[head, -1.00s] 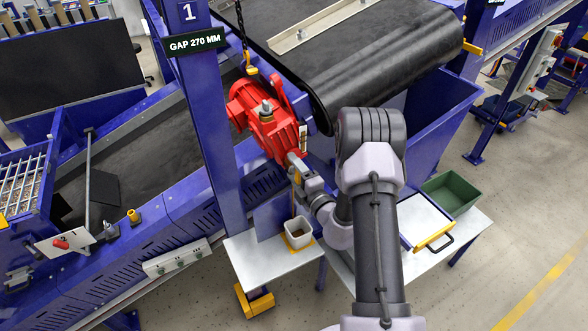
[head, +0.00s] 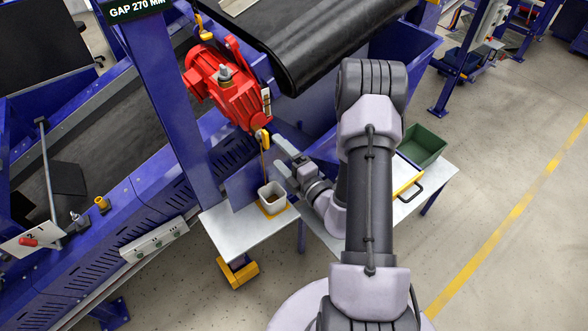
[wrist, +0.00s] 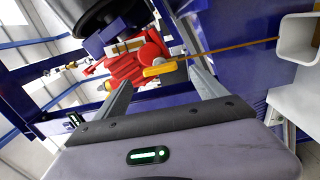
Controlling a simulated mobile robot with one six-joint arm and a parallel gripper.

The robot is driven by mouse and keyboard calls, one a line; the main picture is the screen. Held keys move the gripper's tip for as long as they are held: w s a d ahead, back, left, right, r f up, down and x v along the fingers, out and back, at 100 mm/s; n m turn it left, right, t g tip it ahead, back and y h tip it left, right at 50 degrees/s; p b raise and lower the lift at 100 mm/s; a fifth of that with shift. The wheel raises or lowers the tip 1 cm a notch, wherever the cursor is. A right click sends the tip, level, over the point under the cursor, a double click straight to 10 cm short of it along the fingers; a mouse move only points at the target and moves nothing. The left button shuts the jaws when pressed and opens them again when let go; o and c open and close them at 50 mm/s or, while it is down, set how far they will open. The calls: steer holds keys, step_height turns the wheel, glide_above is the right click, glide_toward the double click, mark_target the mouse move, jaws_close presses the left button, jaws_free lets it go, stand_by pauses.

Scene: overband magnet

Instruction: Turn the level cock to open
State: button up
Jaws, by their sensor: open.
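The level cock's yellow lever (head: 264,138) is at the lower end of the red gear motor (head: 228,88). It also shows in the wrist view (wrist: 160,69), between and beyond my fingertips. The cup is partly cut off in the wrist view (wrist: 297,40). My gripper (head: 280,157) is open and empty, right of and slightly below the lever, apart from it.
The cup stands on a yellow-edged pad on a pale table (head: 240,228). A blue post (head: 160,100) stands left of the motor, and a black conveyor (head: 320,35) is above right.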

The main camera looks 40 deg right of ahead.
steer(key=s, duration=0.7)
steer(key=shift+b, duration=0.35)
steer(key=shift+d, duration=0.1)
